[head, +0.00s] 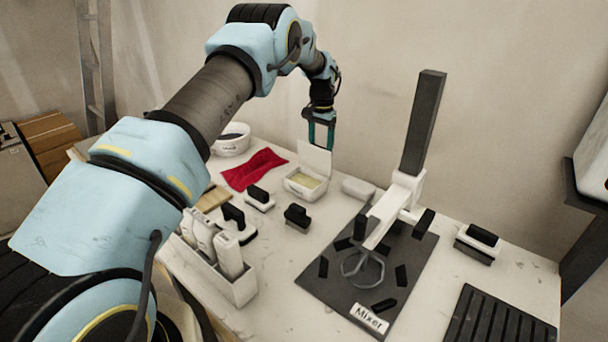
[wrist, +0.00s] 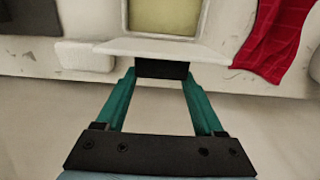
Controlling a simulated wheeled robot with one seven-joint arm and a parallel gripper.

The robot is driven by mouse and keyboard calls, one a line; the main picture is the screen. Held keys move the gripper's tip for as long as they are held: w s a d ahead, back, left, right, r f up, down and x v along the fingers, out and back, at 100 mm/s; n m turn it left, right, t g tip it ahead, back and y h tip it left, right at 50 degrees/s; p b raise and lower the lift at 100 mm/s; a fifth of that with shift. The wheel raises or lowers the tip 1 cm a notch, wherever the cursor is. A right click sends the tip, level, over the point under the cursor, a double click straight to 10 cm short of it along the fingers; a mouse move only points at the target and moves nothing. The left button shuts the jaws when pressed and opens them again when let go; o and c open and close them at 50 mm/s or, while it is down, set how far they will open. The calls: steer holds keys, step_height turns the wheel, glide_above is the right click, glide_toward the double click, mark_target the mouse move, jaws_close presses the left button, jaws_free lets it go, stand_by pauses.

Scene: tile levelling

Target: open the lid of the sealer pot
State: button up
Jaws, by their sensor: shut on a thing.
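The sealer pot (head: 304,194) is a white box on the table with yellowish sealer (wrist: 165,18) showing inside. Its white lid (head: 314,158) stands raised, roughly upright, at the pot's back edge. In the wrist view the lid (wrist: 165,50) shows nearly edge-on beside the pot's opening. My gripper (head: 319,144) is above and behind the lid. Its teal fingers (wrist: 161,75) are shut on the lid's black handle (wrist: 161,69), which sits on the lid's outer side. The handle is hidden in the head view.
A red cloth (head: 255,169) and white bowl (head: 232,141) lie left of the pot. A small white block (head: 358,188) is to its right. Black-handled tools (head: 297,216) stand in front. A dark mixer board (head: 335,283) with a tall post (head: 423,120) stands right. The wall is close behind.

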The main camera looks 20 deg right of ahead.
steer(key=shift+d+f, duration=0.15)
steer(key=shift+w+d+f, duration=0.1)
steer(key=shift+d, duration=0.05)
steer(key=shift+w+d+f, duration=0.1)
steer(key=shift+d+f, duration=0.05)
jaws_close()
steer(key=shift+d+f, duration=0.1)
steer(key=shift+d, duration=0.05)
steer(key=o, duration=0.9)
jaws_free()
steer(key=shift+r+p, duration=2.35)
steer(key=shift+r, duration=2.2)
